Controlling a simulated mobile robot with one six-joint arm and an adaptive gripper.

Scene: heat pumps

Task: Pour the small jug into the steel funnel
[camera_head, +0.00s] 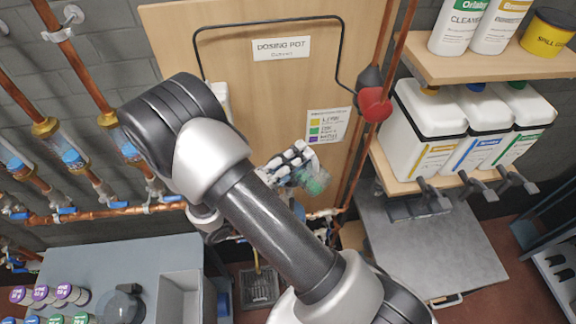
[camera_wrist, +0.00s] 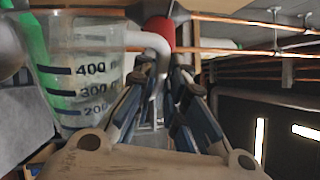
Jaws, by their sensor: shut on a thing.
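The small jug (camera_wrist: 85,75) is clear, with dark marks of 200, 300 and 400, and fills the left of the wrist view. Its pale handle (camera_wrist: 150,42) runs between the fingers of my gripper (camera_wrist: 165,80), which is shut on it. Green shows along the jug's left side there. In the head view the jug (camera_head: 317,181) is a small greenish shape beside my gripper (camera_head: 291,163), held in front of the wooden board. It looks tilted, but I cannot tell how far. I cannot make out the steel funnel; my arm covers much of the area below the board.
A red round part (camera_head: 374,104) sits on the pipe at the board's right edge. White canisters (camera_head: 425,125) stand on a wooden shelf at right. Copper pipes (camera_head: 110,213) run along the left wall. A grey bench (camera_head: 115,258) with bottles is at lower left.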

